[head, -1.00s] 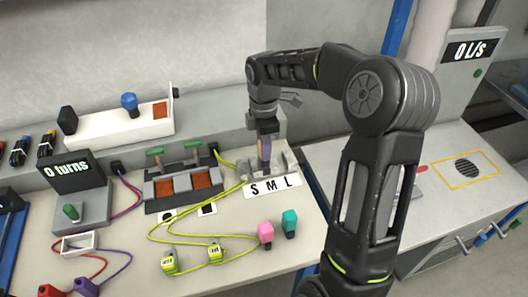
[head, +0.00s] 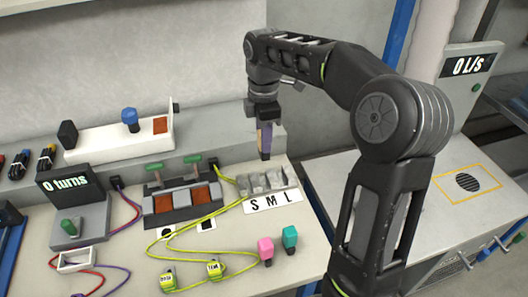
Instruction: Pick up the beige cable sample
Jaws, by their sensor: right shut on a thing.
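My right gripper (head: 265,150) points down above the grey holder (head: 268,181) with the S, M, L label. It is shut on the beige cable sample (head: 260,137), of which a small beige strip shows beside the fingers. The fingers hide most of the sample. The gripper and sample are clear of the holder's slots. My left gripper is not in view.
A grey block with two green-handled levers (head: 180,205) stands left of the holder. A yellow-green cable (head: 205,217) loops across the table. Pink (head: 265,248) and teal (head: 289,237) plugs stand in front. The wall ledge is close behind.

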